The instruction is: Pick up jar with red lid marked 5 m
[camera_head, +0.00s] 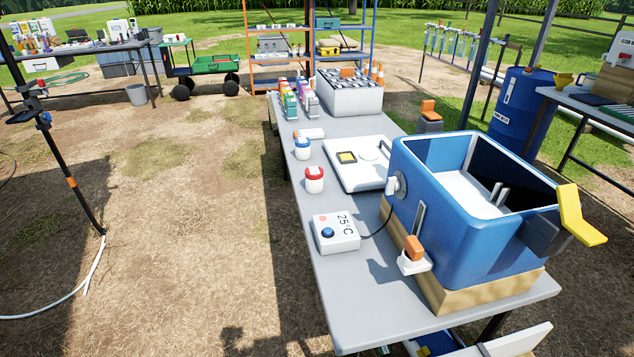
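A small white jar with a red lid (315,179) stands upright on the grey table (345,287), near its left edge. Any marking on it is too small to read. A similar white jar with a blue lid (302,148) stands just behind it. My gripper is not in view, so nothing is seen near either jar.
A white control box (336,233) reading 25°C sits in front of the red-lidded jar, cabled to a large blue open tank (445,225) at right. A white flat case (358,178) lies right of the jar. Bottles and a white rack (350,97) stand behind. Open ground lies left.

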